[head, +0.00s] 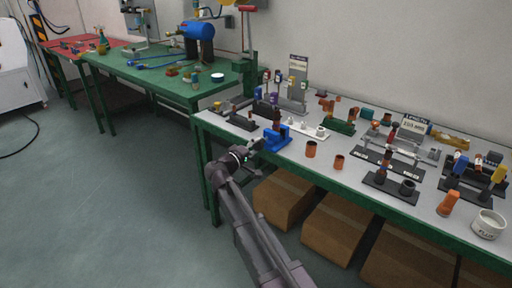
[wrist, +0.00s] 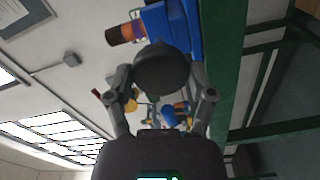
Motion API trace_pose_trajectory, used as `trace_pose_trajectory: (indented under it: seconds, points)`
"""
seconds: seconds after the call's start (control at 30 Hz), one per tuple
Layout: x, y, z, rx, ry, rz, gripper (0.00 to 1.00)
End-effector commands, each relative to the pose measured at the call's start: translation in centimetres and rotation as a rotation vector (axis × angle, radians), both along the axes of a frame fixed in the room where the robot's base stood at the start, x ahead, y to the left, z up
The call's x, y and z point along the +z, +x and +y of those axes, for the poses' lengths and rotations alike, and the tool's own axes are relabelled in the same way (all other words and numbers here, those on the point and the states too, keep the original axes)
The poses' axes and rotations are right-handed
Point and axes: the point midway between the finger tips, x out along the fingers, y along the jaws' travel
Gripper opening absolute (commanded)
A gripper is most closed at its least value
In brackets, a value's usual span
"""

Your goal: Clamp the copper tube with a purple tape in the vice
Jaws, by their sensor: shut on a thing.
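The blue vice (head: 277,137) stands at the front edge of the grey-topped table, and its blue body (wrist: 178,25) fills the top of the wrist view. A copper tube with a purple band (wrist: 126,32) sticks out of the vice there. Whether the jaws press on it cannot be told, and the tube is too small to make out in the head view. My gripper (head: 258,146) is at the near side of the vice. In the wrist view, my gripper (wrist: 162,88) is shut on a dark round knob (wrist: 162,70) in front of the vice.
Two loose copper pieces (head: 311,149) (head: 339,162) stand right of the vice. A white holder (head: 308,129) and a dark stand (head: 390,187) are on the table too. Cardboard boxes (head: 285,198) lie below it. The floor at left is clear.

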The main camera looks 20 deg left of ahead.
Motion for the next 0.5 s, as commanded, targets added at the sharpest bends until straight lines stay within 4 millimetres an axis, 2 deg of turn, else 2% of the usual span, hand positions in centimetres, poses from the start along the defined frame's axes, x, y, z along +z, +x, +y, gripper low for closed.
trace_pose_trajectory:
  seconds: [0.27,0.5]
  points:
    - [0.08,0.21,-0.04,-0.002,0.003,-0.004,0.22]
    - [0.08,0.22,-0.05,-0.001,0.103,-0.046,0.22]
